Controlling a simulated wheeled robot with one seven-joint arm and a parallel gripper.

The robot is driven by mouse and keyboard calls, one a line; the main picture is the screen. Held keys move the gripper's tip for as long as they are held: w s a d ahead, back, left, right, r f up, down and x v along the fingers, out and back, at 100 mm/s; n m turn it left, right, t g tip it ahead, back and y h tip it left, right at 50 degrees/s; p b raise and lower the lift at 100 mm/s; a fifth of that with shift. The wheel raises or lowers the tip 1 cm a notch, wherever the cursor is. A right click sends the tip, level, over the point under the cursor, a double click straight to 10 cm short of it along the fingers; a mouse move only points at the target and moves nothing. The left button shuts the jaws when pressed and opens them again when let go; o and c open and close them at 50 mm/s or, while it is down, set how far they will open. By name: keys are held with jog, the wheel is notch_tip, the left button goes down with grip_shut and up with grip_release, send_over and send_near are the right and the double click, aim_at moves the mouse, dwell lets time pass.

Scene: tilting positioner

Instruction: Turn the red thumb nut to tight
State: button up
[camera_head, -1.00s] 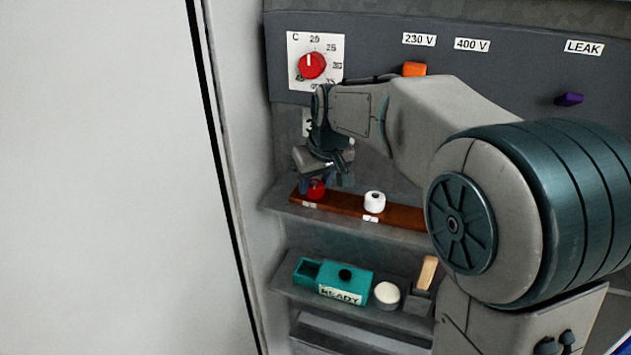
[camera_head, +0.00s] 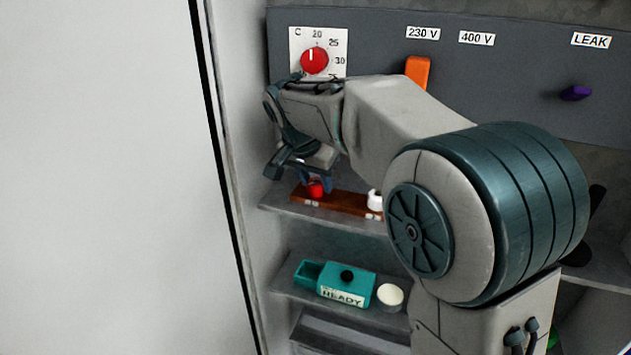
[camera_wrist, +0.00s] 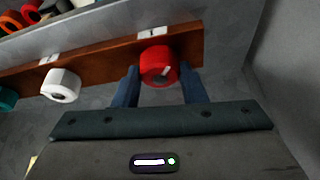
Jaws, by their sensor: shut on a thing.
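The red thumb nut (camera_head: 316,190) sits at the left end of a brown wooden strip (camera_head: 345,203) on the upper shelf. In the wrist view the red nut (camera_wrist: 158,65) shows a pale mark on its face. My gripper (camera_head: 315,182) comes down on it from above, its blue fingers on either side. In the wrist view my gripper (camera_wrist: 158,85) is shut on the red nut. A small label (camera_wrist: 151,33) is on the strip by the nut; its marks are too small to read.
A white nut (camera_head: 375,200) stands on the strip to the right, partly behind my arm. A red dial (camera_head: 314,60) and an orange handle (camera_head: 418,72) are above. A teal box (camera_head: 345,285) marked READY is on the shelf below. A grey side wall (camera_wrist: 290,80) stands close by.

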jog(key=m, duration=0.2)
jog(key=m+g+h, duration=0.1)
jog(key=m, duration=0.1)
jog(key=shift+w+a+m, duration=0.15)
jog(key=shift+m, duration=0.25)
jog(key=m+g+h+p, duration=0.1)
jog(key=m, duration=0.3)
jog(key=shift+g, duration=0.3)
jog(key=shift+m, duration=0.3)
jog(key=o, duration=1)
